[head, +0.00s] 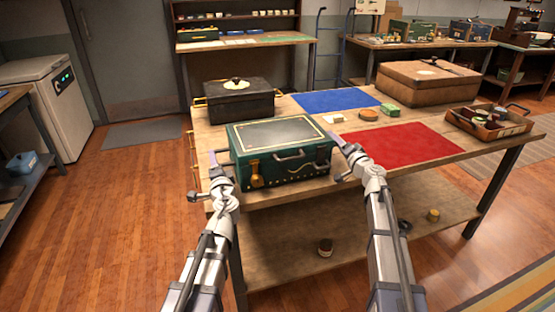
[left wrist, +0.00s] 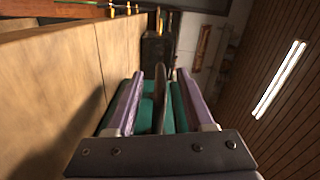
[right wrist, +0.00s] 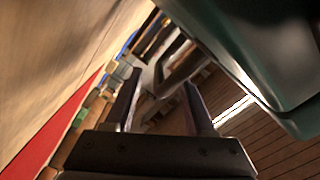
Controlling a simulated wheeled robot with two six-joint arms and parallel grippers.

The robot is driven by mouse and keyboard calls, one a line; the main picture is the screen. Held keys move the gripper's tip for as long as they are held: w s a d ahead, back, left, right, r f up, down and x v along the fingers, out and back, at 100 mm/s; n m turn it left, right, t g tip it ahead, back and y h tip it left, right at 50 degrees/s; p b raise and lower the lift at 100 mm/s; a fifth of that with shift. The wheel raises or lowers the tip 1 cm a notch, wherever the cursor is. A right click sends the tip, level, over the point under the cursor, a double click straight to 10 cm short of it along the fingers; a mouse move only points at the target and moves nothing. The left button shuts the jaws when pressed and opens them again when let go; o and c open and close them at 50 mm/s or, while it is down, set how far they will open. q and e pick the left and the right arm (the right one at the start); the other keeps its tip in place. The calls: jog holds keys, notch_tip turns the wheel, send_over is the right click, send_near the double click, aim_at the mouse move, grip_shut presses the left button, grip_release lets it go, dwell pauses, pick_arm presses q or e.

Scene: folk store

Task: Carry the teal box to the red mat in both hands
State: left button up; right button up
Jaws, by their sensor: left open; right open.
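The teal box (head: 285,164), with a pale panel on its lid and gold trim, stands upright on the wooden table's near left part. The red mat (head: 405,145) lies flat to its right, apart from it. My left gripper (head: 215,163) is open at the box's left side. In the left wrist view a dark handle (left wrist: 161,108) shows between its fingers, with teal box wall behind. My right gripper (head: 343,152) is open at the box's right side. In the right wrist view a grey handle (right wrist: 180,70) shows at its fingertips; contact cannot be told.
A black box (head: 238,105) stands behind the teal box. A blue mat (head: 335,100) and a brown case (head: 428,85) lie at the back. Small items, including a round tin (head: 368,114), sit behind the red mat. A tray of objects (head: 488,123) is at the right. The red mat is clear.

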pick_arm(q)
jog(key=x, duration=0.2)
jog(key=shift+w+a, duration=0.1)
jog(key=shift+w, duration=0.15)
pick_arm(e)
jog(key=shift+x, duration=1.25)
pick_arm(q)
jog(key=shift+c, duration=0.3)
pick_arm(e)
jog(key=shift+c, duration=0.3)
pick_arm(q)
jog(key=shift+s, duration=0.1)
jog(key=c, duration=0.7)
pick_arm(e)
jog(key=shift+s, duration=0.1)
jog(key=c, duration=0.7)
pick_arm(q)
grip_shut()
pick_arm(e)
grip_shut()
pick_arm(q)
jog(key=shift+s+a, duration=0.1)
jog(key=shift+a, duration=0.05)
pick_arm(e)
jog(key=shift+s+d, duration=0.1)
jog(key=shift+d, duration=0.05)
